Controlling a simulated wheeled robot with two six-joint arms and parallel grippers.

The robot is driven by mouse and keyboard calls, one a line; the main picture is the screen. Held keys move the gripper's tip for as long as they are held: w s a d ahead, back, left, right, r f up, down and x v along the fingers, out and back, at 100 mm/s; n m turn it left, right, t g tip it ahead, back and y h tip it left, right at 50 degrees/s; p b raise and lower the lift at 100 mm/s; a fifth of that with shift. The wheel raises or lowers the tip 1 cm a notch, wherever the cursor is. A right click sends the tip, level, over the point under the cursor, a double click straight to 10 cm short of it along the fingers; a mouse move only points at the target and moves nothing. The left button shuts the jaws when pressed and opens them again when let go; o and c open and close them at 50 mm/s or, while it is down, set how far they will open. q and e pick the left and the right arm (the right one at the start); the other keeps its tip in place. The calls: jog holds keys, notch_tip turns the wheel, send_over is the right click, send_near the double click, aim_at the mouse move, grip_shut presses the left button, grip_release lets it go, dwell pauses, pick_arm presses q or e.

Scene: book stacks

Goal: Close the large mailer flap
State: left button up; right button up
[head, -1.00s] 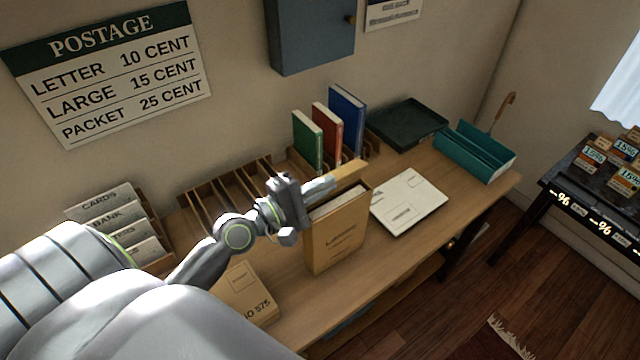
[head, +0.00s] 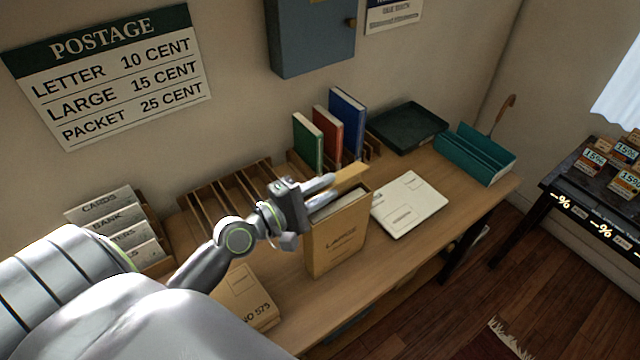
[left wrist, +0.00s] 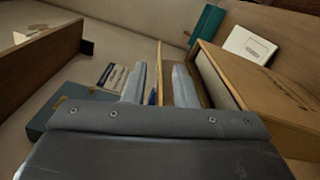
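The large mailer (head: 338,238) is a tan box-like packet standing upright on the desk, with dark print on its front. Its flap (head: 352,178) stands up from the open top. In the left wrist view the flap (left wrist: 160,75) shows nearly edge-on between my two fingers, and the mailer (left wrist: 265,95) is to the right. My left gripper (head: 325,184) is at the mailer's top, beside the flap. Its fingers (left wrist: 160,85) are apart, with visible gaps to the flap; I cannot tell if either touches it. My right gripper is not in view.
A white flat parcel (head: 410,203) lies right of the mailer. Green, red and blue books (head: 326,130) stand in a rack behind. A teal tray (head: 475,152) and a dark tray (head: 407,128) are at the back right. Another tan packet (head: 243,297) lies at the front left.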

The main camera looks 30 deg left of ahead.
pick_arm(q)
jog(key=shift+s+a+f, duration=0.15)
jog(key=shift+s+a, duration=0.1)
jog(key=shift+s, duration=0.3)
jog(key=b+v, duration=0.7)
jog(key=v, duration=0.9)
jog(key=shift+s, duration=0.1)
